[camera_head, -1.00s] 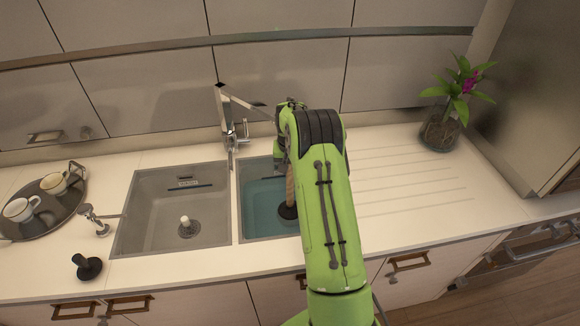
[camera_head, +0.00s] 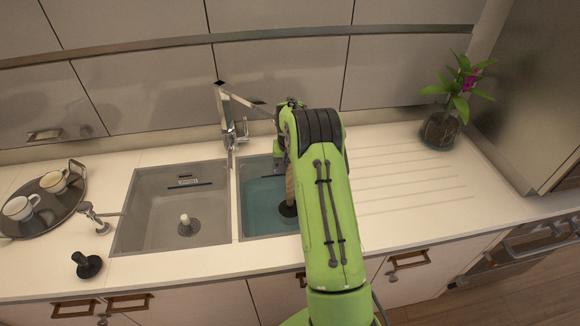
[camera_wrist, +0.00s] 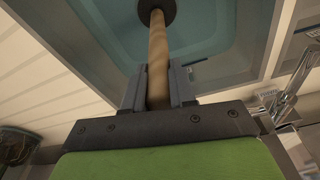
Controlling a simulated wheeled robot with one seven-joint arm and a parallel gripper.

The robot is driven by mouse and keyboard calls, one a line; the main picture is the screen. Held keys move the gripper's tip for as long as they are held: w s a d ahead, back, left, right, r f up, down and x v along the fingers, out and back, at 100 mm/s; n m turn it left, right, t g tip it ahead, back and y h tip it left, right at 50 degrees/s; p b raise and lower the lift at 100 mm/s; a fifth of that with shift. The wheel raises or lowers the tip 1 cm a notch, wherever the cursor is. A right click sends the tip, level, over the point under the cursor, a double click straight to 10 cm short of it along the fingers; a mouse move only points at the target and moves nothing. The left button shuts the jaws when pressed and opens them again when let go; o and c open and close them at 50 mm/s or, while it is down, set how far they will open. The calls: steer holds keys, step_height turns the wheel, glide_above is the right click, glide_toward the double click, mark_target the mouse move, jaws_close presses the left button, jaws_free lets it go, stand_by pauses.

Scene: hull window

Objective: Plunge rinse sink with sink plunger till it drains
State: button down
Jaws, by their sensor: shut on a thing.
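The sink plunger has a wooden handle (camera_wrist: 157,58) and a dark round cup (camera_head: 288,208). My gripper (camera_wrist: 160,88) is shut on the handle in the wrist view. In the head view my green arm hides most of the gripper and part of the plunger. The plunger's cup is down in the right basin, the rinse sink (camera_head: 240,225), at the blue-green water (camera_head: 262,210). Whether the cup touches the bottom or covers the drain I cannot tell. The water also shows in the wrist view (camera_wrist: 215,35).
The left basin (camera_head: 150,215) is without visible water and has a pale-topped stopper (camera_head: 185,222). A faucet (camera_head: 230,125) stands behind the basins. A tray (camera_head: 35,228) with cups and a dark stopper (camera_head: 87,265) lie left. A plant vase (camera_head: 440,130) stands right.

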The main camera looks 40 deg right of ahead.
step_height(320, 180, up, 8)
steer(key=p, duration=0.5)
steer(key=shift+r, duration=0.25)
steer(key=shift+f, duration=0.15)
stand_by(0.8)
steer(key=c, duration=1.6)
jaws_free()
steer(key=shift+c, duration=0.2)
jaws_close()
steer(key=shift+f, duration=0.1)
